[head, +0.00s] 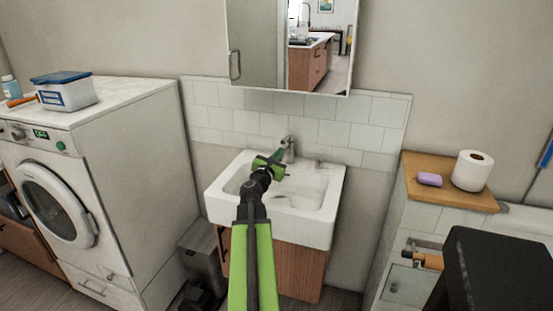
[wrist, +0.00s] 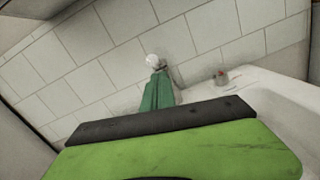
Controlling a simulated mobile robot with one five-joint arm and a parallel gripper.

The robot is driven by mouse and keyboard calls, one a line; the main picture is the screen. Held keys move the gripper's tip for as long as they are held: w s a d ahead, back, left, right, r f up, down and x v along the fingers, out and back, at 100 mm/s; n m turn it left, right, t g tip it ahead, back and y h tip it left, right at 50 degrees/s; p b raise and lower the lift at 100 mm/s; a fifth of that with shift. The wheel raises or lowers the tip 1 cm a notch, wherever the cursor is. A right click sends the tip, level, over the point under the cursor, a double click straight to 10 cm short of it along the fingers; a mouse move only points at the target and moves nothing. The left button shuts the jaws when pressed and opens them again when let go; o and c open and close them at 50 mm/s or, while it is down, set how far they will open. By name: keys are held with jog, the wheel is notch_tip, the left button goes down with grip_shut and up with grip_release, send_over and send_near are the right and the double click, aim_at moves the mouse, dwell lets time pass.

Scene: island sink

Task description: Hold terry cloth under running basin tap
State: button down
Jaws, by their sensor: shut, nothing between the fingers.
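The white basin (head: 326,225) stands against the tiled wall, with a grey metal tap (head: 289,146) at its back edge. My gripper (head: 270,164) is shut over the basin, just in front of the tap in the picture. In the wrist view a green piece (wrist: 157,92) shows below a pale round knob (wrist: 152,60) by the tiles. I cannot tell whether it is the terry cloth or part of my gripper. No cloth can be made out for certain in the head view. I cannot tell whether water runs.
A washing machine (head: 150,115) with a lidded box (head: 66,92) stands on the left. A mirror cabinet (head: 262,45) hangs above the basin. A wooden shelf (head: 445,196) on the right bears purple soap (head: 430,179) and a paper roll (head: 472,171). A grey bin (head: 203,255) stands left of the basin.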

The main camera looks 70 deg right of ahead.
aim_at(286, 139)
jog(key=shift+w+d+r, duration=0.1)
jog(key=shift+w+d, duration=0.05)
jog(key=shift+d, duration=0.6)
jog(key=shift+w+d, duration=0.15)
jog(key=shift+d, duration=0.6)
notch_tip(286, 139, up, 2)
jog(key=shift+d+r+p, duration=0.1)
jog(key=shift+p, duration=1)
jog(key=shift+f, duration=0.2)
